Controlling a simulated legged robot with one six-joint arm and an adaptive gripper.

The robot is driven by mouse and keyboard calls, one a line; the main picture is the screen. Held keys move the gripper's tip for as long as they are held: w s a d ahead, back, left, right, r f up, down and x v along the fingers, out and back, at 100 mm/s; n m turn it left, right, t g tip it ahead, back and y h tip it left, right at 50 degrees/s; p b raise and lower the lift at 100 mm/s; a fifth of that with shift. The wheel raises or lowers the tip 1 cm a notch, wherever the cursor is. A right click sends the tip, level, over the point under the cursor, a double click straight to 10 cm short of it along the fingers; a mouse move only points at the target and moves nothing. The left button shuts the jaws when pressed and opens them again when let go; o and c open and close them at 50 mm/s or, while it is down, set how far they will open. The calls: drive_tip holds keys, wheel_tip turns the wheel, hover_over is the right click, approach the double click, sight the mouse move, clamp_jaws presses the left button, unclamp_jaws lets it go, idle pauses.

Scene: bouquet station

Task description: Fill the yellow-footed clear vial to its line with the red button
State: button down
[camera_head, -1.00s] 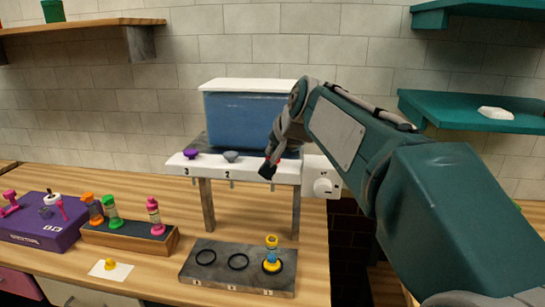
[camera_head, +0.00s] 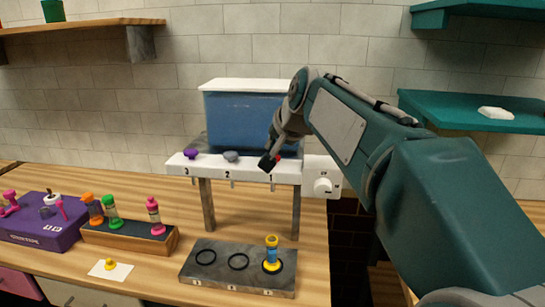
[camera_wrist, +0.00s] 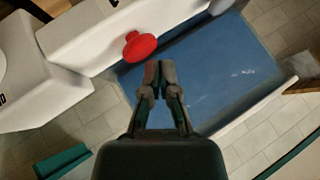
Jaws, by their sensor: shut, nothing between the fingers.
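The yellow-footed clear vial (camera_head: 272,254) stands upright on the ringed base at the spout marked 1, the rightmost ring. Blue liquid fills most of its height below a yellow top; I cannot make out its line. The red button (camera_wrist: 139,45) is on the white dispenser bar in the wrist view. In the head view it is mostly hidden behind my gripper (camera_head: 268,163). My gripper (camera_wrist: 160,68) is shut and empty, its tips just beside the red button and seemingly apart from it.
The dispenser's blue tank (camera_head: 240,120) stands behind the bar, with purple (camera_head: 191,153) and grey (camera_head: 231,156) buttons to the left. A rack (camera_head: 130,232) with several coloured vials and a purple box (camera_head: 40,222) are at left. A white knob (camera_head: 322,186) is at right.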

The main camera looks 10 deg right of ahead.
drive_tip(key=shift+r, duration=0.2)
drive_tip(key=shift+r, duration=2.45)
idle(1.0)
